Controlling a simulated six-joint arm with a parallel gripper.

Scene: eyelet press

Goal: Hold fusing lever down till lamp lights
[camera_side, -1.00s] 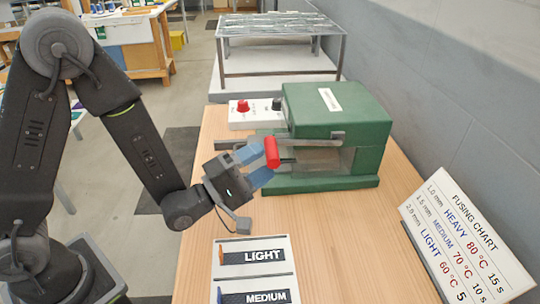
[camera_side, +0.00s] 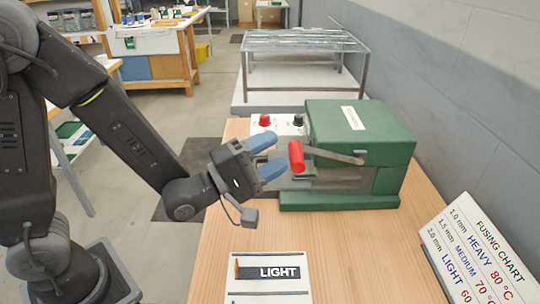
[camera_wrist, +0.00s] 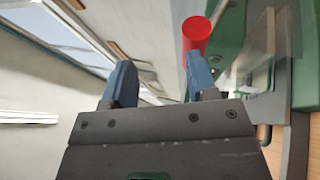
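The fusing lever is a grey bar with a red handle (camera_side: 297,156) on the front of the green press (camera_side: 360,135). The bar slopes up from its pivot toward the handle. My gripper (camera_side: 272,156) is open with its blue fingers pointing at the handle, a small gap away at its left. Nothing is between the fingers. In the wrist view the red handle (camera_wrist: 197,32) lies beyond the right finger's tip, and my gripper (camera_wrist: 162,75) is empty. A red lamp or knob (camera_side: 264,120) sits on the white control box; I cannot tell whether it is lit.
A black knob (camera_side: 298,120) is on the white box behind the lever. A fusing chart (camera_side: 480,255) stands at right. The bench between card and press is clear.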

